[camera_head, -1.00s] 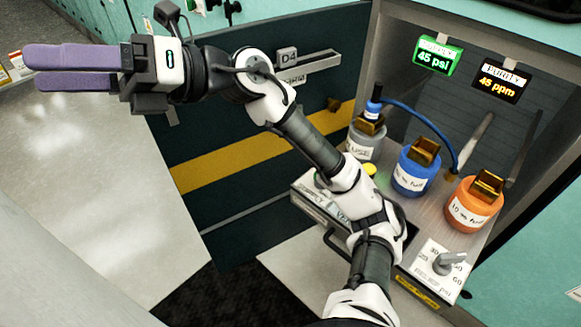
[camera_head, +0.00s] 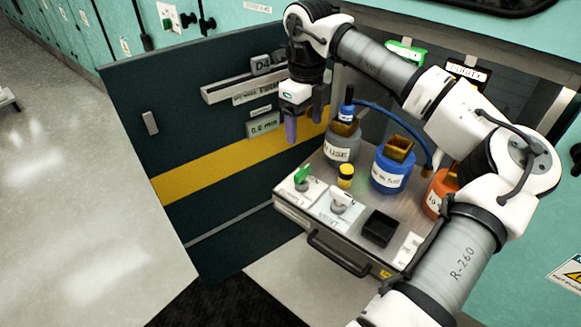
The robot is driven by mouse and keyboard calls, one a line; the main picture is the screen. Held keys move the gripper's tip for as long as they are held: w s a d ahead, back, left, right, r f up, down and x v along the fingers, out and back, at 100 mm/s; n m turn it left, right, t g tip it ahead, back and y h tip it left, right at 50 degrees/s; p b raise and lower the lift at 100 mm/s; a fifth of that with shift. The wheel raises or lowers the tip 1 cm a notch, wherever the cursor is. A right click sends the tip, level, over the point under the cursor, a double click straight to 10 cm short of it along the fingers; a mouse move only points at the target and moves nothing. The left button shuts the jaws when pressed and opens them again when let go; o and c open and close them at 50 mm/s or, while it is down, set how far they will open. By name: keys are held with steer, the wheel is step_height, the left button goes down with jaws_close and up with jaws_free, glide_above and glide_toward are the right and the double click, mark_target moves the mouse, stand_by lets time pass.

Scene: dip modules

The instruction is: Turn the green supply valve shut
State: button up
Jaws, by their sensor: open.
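The green supply valve (camera_head: 302,174) is a small green handle on a white plate at the left front of the pulled-out tray. A second valve with a pale handle (camera_head: 342,198) stands on the plate marked VENT just right of it. My gripper (camera_head: 303,128) points down with its purple fingers, above and behind the green valve in the picture, beside the grey bottle. It is open and empty, and appears apart from the valve. The exact gap between gripper and valve cannot be told.
A grey bottle (camera_head: 343,141), a blue bottle (camera_head: 389,172) and an orange bottle (camera_head: 437,193) stand on the tray. A yellow-capped vial (camera_head: 345,176) and a black square cup (camera_head: 380,228) are close to the valves. The dark open door (camera_head: 190,215) stands at left.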

mark_target(302, 170)
step_height(302, 170, down, 14)
steer(key=shift+s+r+p, duration=0.1)
steer(key=shift+r+p, duration=0.15)
steer(key=shift+p, duration=0.15)
steer(key=shift+c, duration=0.3)
steer(key=c, duration=0.9)
